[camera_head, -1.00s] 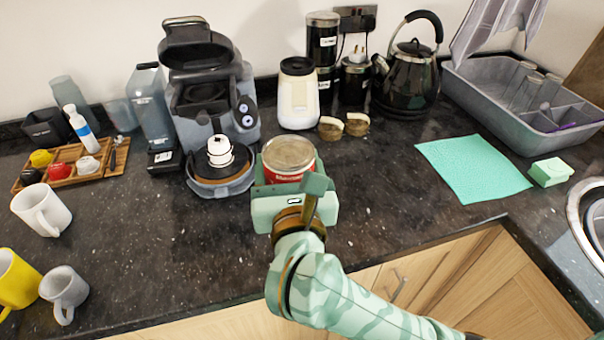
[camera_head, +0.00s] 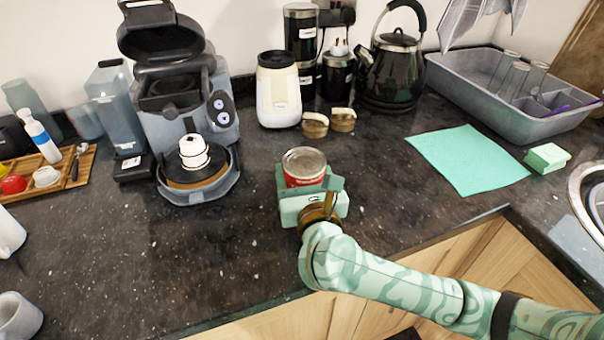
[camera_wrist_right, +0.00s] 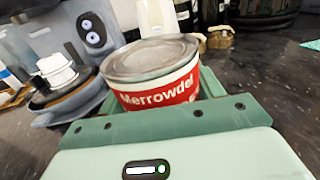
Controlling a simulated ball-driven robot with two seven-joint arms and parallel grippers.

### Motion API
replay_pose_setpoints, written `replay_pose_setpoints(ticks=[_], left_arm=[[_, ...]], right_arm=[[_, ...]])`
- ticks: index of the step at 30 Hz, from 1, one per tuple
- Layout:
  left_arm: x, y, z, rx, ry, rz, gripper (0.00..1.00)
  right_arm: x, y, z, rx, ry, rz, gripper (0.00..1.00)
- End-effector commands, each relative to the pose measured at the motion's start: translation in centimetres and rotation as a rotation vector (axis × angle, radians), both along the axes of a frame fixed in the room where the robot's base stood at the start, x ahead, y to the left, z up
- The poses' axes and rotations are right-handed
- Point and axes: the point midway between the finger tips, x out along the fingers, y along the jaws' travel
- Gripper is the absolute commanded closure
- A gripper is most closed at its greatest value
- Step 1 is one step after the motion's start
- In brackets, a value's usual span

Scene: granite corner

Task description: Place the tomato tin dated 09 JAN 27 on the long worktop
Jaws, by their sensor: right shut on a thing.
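A red and white tin (camera_head: 304,167) with a bare metal lid is upright in my right gripper (camera_head: 311,184), over the dark speckled worktop (camera_head: 215,260). In the right wrist view the tin (camera_wrist_right: 155,80) shows part of the name "Merrowdel" on its label; no date can be read. My right gripper is shut on the tin. The gripper hides the tin's lower part, so I cannot tell whether it touches the worktop. My left gripper is not in view.
A coffee machine (camera_head: 180,100) stands left of the tin. A cream canister (camera_head: 279,92), two small brown pots, a black kettle (camera_head: 392,65) and a grey dish rack (camera_head: 500,95) stand behind. A green cloth (camera_head: 467,160) and sponge (camera_head: 547,157) lie right. Worktop around the tin is clear.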

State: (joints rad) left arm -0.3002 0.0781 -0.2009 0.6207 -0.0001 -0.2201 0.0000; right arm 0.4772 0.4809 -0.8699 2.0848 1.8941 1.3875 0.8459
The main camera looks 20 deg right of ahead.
Motion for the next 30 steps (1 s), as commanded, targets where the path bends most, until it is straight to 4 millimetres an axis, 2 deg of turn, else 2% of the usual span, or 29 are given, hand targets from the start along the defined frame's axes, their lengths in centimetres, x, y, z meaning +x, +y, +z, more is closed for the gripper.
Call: replay_pose_setpoints(ticks=[8,9,10,11,21,26,30], left_arm=[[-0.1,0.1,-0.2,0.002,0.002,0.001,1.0],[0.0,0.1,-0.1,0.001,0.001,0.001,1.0],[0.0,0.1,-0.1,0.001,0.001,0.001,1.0],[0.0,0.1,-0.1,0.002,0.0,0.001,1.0],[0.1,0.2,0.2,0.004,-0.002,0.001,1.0],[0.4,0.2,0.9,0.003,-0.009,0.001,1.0],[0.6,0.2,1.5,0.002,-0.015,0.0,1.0]], right_arm=[[0.0,0.0,-0.2,0.0,-0.003,0.0,0.72],[0.0,0.0,-0.2,0.0,-0.001,0.0,0.23],[0.0,0.0,-0.2,0.0,-0.001,0.0,0.14],[0.0,0.0,-0.1,0.0,-0.001,0.0,0.12],[-0.2,0.1,0.3,0.0,0.0,0.0,0.12],[-3.1,0.4,0.3,0.002,0.003,0.002,0.12],[-6.5,0.8,0.3,0.002,0.004,0.002,0.12]])
